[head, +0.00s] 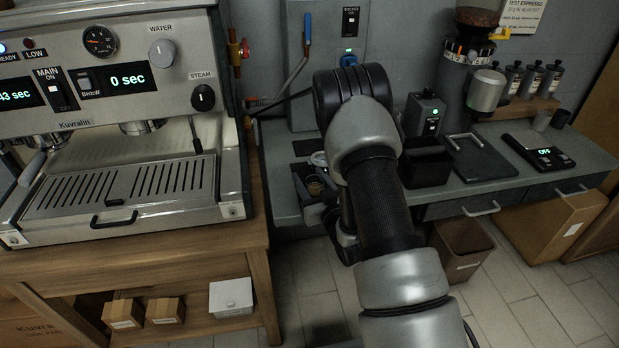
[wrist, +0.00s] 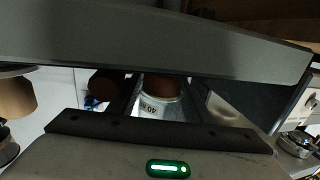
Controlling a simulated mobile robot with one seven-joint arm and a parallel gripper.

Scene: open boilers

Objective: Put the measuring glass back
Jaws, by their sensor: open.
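The measuring glass (wrist: 160,106) shows in the wrist view as a small clear glass with printed marks, a "40" among them, and brown contents. It lies in the gap between the jaws of my gripper (wrist: 165,93), which is open. The jaws partly cover the glass, and I cannot tell whether they touch it. In the head view a small brownish cup (head: 315,188), probably the same glass, is beside the dark parts at my arm's end, left of the arm. The arm hides most of my gripper there.
The espresso machine (head: 120,190) stands on a wooden table at the left. On the grey counter (head: 478,200) are a black box (head: 427,165), a dark tray (head: 480,157), a grinder (head: 470,75) and a scale (head: 541,152). A bin (head: 462,250) stands on the floor.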

